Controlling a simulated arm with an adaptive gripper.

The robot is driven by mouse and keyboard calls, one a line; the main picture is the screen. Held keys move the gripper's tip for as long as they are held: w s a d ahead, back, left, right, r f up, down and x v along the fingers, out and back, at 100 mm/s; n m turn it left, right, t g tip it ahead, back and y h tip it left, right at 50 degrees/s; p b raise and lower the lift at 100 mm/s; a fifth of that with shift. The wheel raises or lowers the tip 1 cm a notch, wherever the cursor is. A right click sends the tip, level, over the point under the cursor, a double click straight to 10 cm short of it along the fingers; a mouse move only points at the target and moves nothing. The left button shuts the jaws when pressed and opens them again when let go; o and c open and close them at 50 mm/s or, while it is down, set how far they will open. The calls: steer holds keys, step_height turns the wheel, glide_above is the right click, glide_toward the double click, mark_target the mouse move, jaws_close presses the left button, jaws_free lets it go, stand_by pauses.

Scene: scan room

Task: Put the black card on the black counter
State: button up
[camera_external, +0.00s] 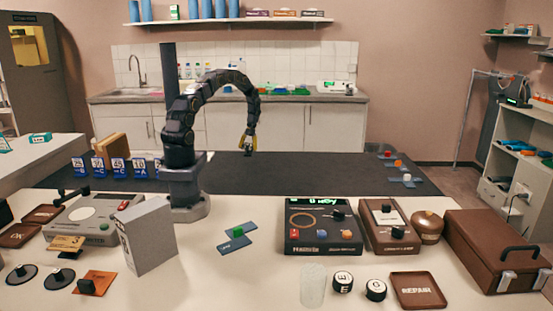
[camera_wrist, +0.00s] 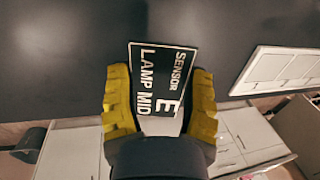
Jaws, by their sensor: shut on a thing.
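My gripper (camera_external: 249,143) is at the end of my arched arm, over the far part of the black counter (camera_external: 310,172). In the wrist view my gripper (camera_wrist: 161,88) has its yellow fingers shut on the black card (camera_wrist: 150,62). The card has a white border and white print reading "SENSOR", "E" and "LAMP MID". Its far end sticks out past the fingertips, and its near end is hidden by the gripper. The dark counter (camera_wrist: 60,55) fills the upper wrist view behind the card. The card cannot be made out in the outside view.
Blue numbered cards (camera_external: 117,168) stand at the counter's left end. Small blocks on blue cards (camera_external: 400,180) lie at its right end. Its middle is clear. In front, a white table (camera_external: 245,285) holds a grey box (camera_external: 148,235), instruments and a brown case (camera_external: 500,245).

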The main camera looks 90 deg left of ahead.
mark_target(250, 147)
steer(key=shift+w+a+f, duration=0.1)
steer(key=shift+a+f, duration=0.1)
steer(key=shift+f, duration=0.1)
steer(key=shift+w+x, duration=0.15)
steer(key=shift+x, duration=0.6)
steer(key=shift+w+x, duration=0.15)
steer(key=shift+x, duration=0.55)
steer(key=shift+f, duration=0.25)
steer(key=o, duration=1)
steer(key=shift+r, duration=0.15)
steer(key=v, duration=1.2)
